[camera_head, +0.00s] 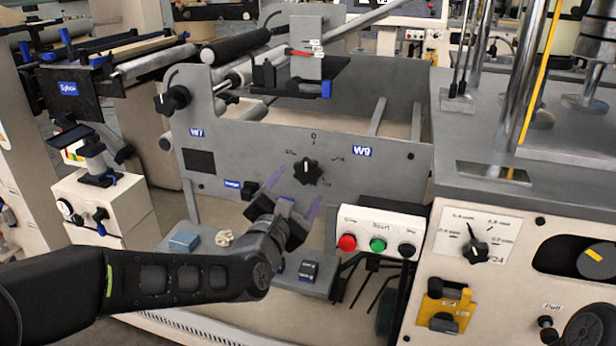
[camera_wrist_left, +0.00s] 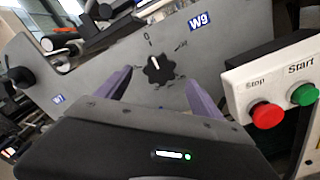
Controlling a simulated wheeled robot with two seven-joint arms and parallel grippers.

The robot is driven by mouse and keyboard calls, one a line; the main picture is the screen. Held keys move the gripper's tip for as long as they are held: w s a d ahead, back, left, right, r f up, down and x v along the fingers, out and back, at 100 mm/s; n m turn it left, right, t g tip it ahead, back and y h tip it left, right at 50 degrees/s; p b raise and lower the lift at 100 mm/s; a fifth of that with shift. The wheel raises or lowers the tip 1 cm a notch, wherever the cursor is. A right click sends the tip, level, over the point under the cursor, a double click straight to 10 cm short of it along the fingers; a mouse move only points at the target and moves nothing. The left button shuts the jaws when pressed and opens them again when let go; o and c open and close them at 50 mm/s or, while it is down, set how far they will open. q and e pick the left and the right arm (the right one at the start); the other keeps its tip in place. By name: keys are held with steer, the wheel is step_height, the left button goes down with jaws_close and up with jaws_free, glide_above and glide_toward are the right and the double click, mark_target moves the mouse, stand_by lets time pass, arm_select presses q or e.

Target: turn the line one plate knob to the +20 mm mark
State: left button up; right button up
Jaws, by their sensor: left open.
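The plate knob (camera_head: 307,171) is a black lobed knob with a white pointer line, on a grey upright plate (camera_head: 370,190) between the W7 and W9 labels. Marks surround it, with a 0 above; the smaller marks are too small to read. In the left wrist view the knob (camera_wrist_left: 158,70) shows its white line pointing up, near the 0. My left gripper (camera_head: 294,192) is open, its purple fingers pointing toward the plate, just below and left of the knob. In the left wrist view its fingers (camera_wrist_left: 158,88) are spread either side below the knob, apart from it. My right gripper is not seen.
A white button box (camera_head: 380,232) with red, green and black buttons stands right of the knob. Another black knob (camera_head: 172,98) is at the plate's upper left. A grey shelf (camera_head: 225,262) with small items lies below my left gripper. A selector panel (camera_head: 478,237) is at the right.

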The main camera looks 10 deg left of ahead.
mark_target(308, 173)
arm_select(q)
steer(key=shift+w+d+f, duration=0.1)
steer(key=shift+w+d, duration=0.05)
steer(key=shift+w, duration=1.85)
steer(key=shift+w+d, duration=0.15)
steer(key=shift+w, duration=1.8)
steer(key=shift+c, duration=0.3)
steer(key=c, duration=1.3)
